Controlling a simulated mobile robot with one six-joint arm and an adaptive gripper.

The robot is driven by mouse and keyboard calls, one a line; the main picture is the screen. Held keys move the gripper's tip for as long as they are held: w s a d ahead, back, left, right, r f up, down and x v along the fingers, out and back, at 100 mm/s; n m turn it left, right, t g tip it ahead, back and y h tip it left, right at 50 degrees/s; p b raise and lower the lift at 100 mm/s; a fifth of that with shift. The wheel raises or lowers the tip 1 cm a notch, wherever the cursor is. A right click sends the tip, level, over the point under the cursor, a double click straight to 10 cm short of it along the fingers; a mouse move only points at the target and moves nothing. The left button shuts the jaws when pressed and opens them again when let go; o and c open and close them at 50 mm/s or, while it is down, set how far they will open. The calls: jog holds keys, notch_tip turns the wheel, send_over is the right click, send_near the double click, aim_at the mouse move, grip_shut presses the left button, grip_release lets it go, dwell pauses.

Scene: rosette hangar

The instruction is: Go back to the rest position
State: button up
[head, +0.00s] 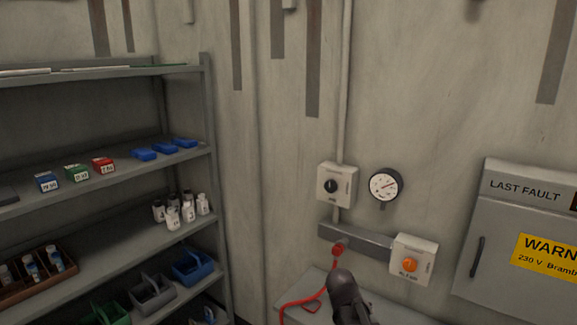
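A dark, rounded part of my arm's end, likely my gripper (349,300), rises from the bottom edge, right of centre. I cannot make out two separate fingertips or anything held between them. It overlaps the grey bench or cabinet top below the wall controls. A red knob or plug (338,250) shows just above it in the picture, and I cannot tell whether they touch. The rest of my arm is out of view.
A red cable (293,305) lies on the grey top (318,285). Above are a rotary switch box (335,185), a gauge (385,186) and an orange button box (413,260). A grey cabinet (510,235) stands right; a loaded shelf rack (205,120) stands left.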

jog(key=s+a+f+m+g+y+b, duration=0.1)
jog(key=s+a+f+g+y+b, duration=0.1)
jog(key=s, duration=0.7)
notch_tip(320, 180, down, 3)
jog(key=a+y, duration=0.1)
jog(key=y, duration=0.1)
jog(key=shift+s+r+m+y, duration=0.15)
jog(key=shift+s+m+y, duration=0.15)
jog(key=shift+s+m, duration=0.1)
jog(key=shift+w, duration=0.1)
jog(key=shift+c, duration=0.2)
dwell(0.5)
